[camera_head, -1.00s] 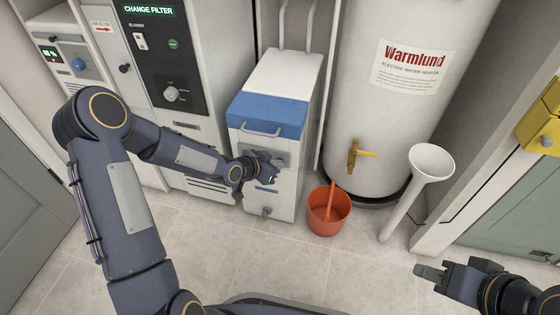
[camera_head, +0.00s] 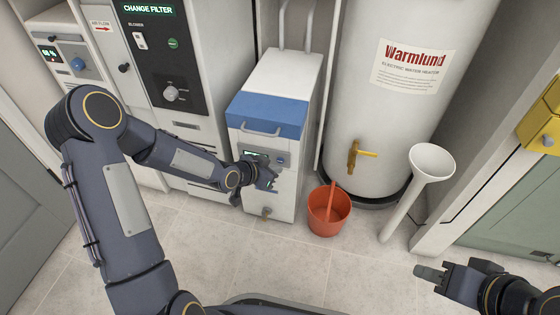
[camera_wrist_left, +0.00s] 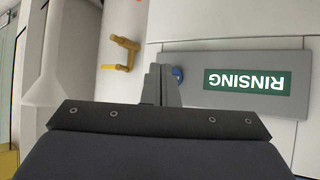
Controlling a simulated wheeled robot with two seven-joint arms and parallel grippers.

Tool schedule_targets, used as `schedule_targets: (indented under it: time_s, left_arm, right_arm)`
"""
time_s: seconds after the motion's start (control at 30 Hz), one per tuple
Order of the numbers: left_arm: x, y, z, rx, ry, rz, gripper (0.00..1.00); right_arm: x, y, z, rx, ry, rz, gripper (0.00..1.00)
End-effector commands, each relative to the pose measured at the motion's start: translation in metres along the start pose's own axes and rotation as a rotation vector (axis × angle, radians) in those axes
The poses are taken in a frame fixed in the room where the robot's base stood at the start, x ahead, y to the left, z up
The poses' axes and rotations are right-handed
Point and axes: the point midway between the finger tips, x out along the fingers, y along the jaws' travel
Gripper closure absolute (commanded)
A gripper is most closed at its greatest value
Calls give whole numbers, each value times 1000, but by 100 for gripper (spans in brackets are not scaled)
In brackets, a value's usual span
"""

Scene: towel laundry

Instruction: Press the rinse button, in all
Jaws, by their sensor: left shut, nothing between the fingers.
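The white machine with a blue lid band (camera_head: 267,113) has a grey front panel, with a lit green display (camera_head: 256,156) and a small round blue button (camera_head: 281,160). In the left wrist view the display (camera_wrist_left: 247,82) reads RINSING, upside down, and the blue button (camera_wrist_left: 178,74) is partly hidden behind my fingers. My left gripper (camera_head: 270,178) is shut and empty, just below the panel; its fingertips (camera_wrist_left: 160,72) appear beside the button in the wrist view. I cannot tell whether they touch it. My right gripper (camera_head: 430,272) hangs at the lower right, away from the machine.
An orange bucket (camera_head: 328,212) stands on the floor right of the machine, below the water heater's brass tap (camera_head: 356,154). A white funnel-topped pipe (camera_head: 405,198) is further right. A control cabinet (camera_head: 185,60) stands at left. The front floor is mostly clear.

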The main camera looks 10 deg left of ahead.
Motion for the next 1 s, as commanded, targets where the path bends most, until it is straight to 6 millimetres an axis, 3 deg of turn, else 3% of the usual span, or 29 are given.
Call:
schedule_targets:
  time_s: [0.5, 1.0]
  left_arm:
    - [-32, 23, 24, 0, 0, -1, 100]
    - [-34, 24, 25, 0, 0, 0, 100]
  right_arm:
    - [8, 4, 4, 0, 0, 0, 64]
    - [8, 4, 4, 0, 0, 0, 64]
